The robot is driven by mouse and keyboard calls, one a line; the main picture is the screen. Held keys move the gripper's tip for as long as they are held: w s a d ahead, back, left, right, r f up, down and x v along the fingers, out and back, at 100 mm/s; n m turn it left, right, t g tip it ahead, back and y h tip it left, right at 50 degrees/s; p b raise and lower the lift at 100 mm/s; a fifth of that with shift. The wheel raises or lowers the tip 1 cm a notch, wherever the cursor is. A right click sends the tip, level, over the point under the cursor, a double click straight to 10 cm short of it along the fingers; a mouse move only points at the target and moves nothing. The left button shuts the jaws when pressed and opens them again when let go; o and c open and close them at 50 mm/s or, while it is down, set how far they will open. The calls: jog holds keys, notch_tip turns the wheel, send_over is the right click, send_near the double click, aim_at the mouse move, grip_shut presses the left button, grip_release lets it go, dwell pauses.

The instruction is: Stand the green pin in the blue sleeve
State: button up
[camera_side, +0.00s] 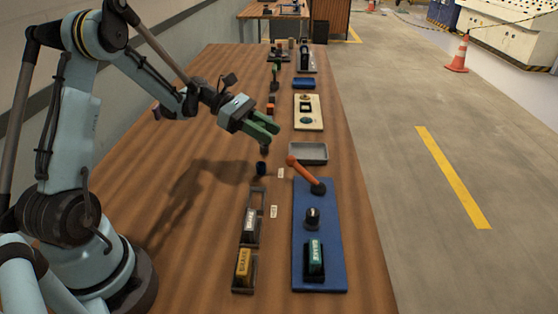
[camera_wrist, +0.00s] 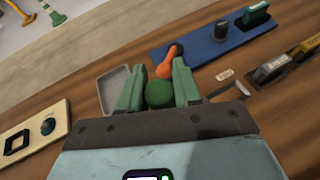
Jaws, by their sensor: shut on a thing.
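The green pin (camera_wrist: 159,94) shows in the wrist view as a round green end between my gripper's two green fingers. My gripper (camera_wrist: 158,88) is shut on it. In the side view my gripper (camera_side: 262,131) is above the table, and a small dark end (camera_side: 264,149) shows just below the fingertips. It may be the pin's lower part. The dark blue sleeve (camera_side: 261,168) stands upright on the table, a little below the fingertips in the picture. The pin and the sleeve look apart. I cannot make out the sleeve in the wrist view.
A grey tray (camera_side: 308,160) lies right of the sleeve. A blue board (camera_side: 318,274) carries an orange-handled lever (camera_side: 305,174), a dark knob (camera_side: 313,218) and a green switch. Labelled switches (camera_side: 251,226) stand at the front left. A cream panel (camera_side: 308,124) is farther back.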

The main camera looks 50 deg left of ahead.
jog(key=shift+f, duration=4.2)
jog(key=shift+f, duration=0.2)
jog(key=o, duration=1.5)
jog(key=shift+r, duration=0.15)
jog(key=shift+r, duration=3.4)
